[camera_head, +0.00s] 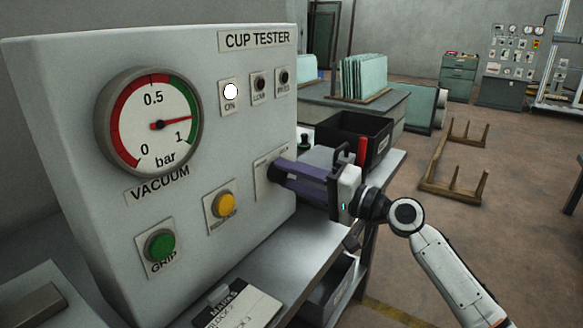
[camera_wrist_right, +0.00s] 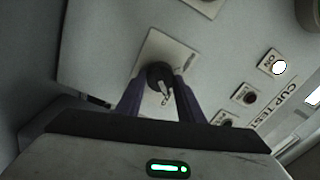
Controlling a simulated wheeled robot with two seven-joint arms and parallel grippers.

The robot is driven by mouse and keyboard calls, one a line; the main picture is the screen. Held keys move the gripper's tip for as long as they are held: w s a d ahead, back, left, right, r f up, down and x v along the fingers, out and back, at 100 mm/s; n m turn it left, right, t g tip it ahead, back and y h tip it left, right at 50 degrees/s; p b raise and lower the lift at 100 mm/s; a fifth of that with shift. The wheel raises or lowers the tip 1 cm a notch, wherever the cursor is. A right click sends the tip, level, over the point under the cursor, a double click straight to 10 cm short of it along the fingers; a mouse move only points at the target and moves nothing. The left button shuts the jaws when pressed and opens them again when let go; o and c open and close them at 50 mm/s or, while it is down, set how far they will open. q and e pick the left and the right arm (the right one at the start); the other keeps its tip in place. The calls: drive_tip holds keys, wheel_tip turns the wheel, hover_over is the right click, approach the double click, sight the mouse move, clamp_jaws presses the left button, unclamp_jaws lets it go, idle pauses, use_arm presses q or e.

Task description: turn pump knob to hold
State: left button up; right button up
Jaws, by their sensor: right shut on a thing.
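The cup tester (camera_head: 215,150) is a pale grey box on the left in the head view. My right gripper (camera_head: 276,172) reaches its front from the right, with purple fingers shut on the pump knob. In the right wrist view the dark round knob (camera_wrist_right: 160,88) with a light pointer sits between the fingertips (camera_wrist_right: 158,94). The plate's lettering is too small to read, so I cannot tell the setting. My left gripper is not in view.
The vacuum gauge (camera_head: 150,122) needle points just short of 1, at the green band. The ON lamp (camera_head: 231,92) is lit white. A green GRIP button (camera_head: 160,246) and a yellow button (camera_head: 222,206) sit lower. A black bin (camera_head: 345,128) stands behind my gripper.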

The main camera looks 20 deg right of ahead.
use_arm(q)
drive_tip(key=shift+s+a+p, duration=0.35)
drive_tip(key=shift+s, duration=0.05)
use_arm(e)
drive_tip(key=shift+m, duration=0.6)
drive_tip(key=o, duration=1.1)
drive_tip(key=shift+c, duration=0.2)
